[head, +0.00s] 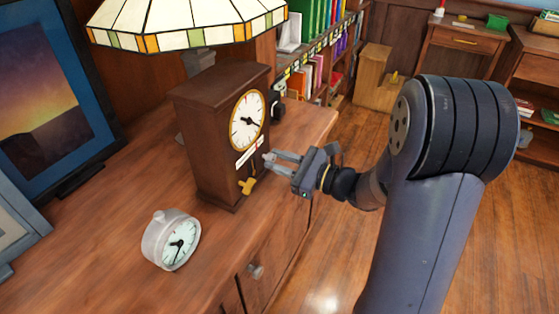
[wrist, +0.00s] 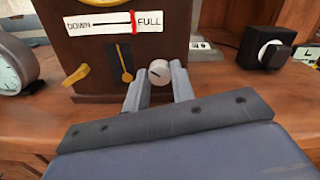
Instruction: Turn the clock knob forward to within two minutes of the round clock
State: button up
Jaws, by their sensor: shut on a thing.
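The brown wooden clock (head: 217,135) stands upright on the cabinet, its white dial (head: 247,121) facing right. Its black hands are too small to read to the minute. In the wrist view a pale round knob (wrist: 160,72) with a dark mark sits low on the clock's front. My gripper (head: 270,161) is shut on this knob, one finger on each side; the wrist view shows the fingers (wrist: 158,80) around it. The silver round clock (head: 171,240) stands apart, nearer the camera; its dark hands point mostly downward. It shows partly at the wrist view's left edge (wrist: 14,65).
A brass key (head: 247,186) sticks out beside the knob. The DOWN–FULL gauge (wrist: 112,22) has its red marker near FULL. A black knobbed box (wrist: 268,54) stands to the right. The floor right of the cabinet is open.

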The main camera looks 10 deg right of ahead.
jog(key=shift+c, duration=0.8)
jog(key=shift+r+m+p, duration=0.1)
jog(key=shift+m+p, duration=0.2)
jog(key=shift+p, duration=0.1)
jog(key=m+p, duration=0.2)
jog(key=p, duration=0.1)
jog(key=shift+r+m, duration=0.15)
jog(key=shift+m, duration=0.15)
jog(key=m+p, duration=1.1)
jog(key=shift+m, duration=0.4)
jog(key=shift+f+m+p, duration=0.15)
jog(key=shift+m+p, duration=0.75)
jog(key=shift+m, duration=0.2)
jog(key=shift+f+m+p, duration=0.1)
jog(key=shift+m+p, duration=0.75)
jog(key=shift+m, duration=0.25)
